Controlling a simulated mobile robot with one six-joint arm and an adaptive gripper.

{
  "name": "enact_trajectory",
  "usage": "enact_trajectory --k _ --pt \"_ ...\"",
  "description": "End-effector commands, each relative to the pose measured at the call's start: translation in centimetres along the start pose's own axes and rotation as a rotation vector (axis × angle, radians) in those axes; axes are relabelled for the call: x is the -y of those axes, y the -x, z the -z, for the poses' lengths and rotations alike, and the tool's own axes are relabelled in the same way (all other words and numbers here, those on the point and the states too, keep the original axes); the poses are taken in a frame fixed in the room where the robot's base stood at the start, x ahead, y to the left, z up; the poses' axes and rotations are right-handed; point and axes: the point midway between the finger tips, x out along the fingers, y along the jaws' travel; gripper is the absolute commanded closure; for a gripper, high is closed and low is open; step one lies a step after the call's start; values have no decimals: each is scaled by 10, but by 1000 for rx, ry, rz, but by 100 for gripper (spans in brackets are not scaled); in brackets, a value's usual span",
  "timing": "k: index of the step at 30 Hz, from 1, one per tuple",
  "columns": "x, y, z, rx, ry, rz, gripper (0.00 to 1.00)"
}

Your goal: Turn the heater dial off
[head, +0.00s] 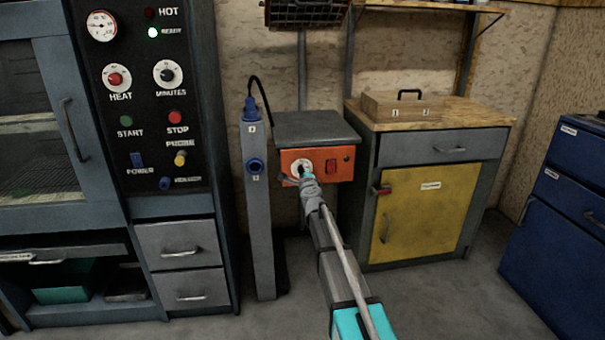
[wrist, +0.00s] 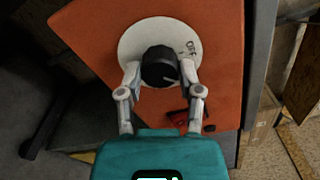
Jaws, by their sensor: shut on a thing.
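The heater dial (wrist: 160,66) is a black knob with a pale pointer line on a round white plate (wrist: 133,46), which bears the mark OFF at its right in the wrist view. The pointer line aims down and right in that view, away from the OFF mark. My gripper (wrist: 160,73) is shut on the dial, one finger on each side. In the head view my gripper (head: 306,178) reaches the orange panel (head: 341,160) of the heater (head: 315,128) and covers most of the dial. A red switch (head: 331,167) sits right of the dial.
A grey post (head: 259,220) with blue sockets stands close left of the heater. A cabinet with a yellow door (head: 428,215) stands close on the right, with a wooden box (head: 402,107) on top. An oven with a black control panel (head: 150,95) is at far left.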

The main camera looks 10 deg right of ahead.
Motion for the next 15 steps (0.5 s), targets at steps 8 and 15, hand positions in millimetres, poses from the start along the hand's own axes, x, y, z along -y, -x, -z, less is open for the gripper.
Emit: enact_trajectory --k 8,15 --pt "0 0 -1 2 261 -1 100" --pt "-1 0 -1 2 490 -1 100"
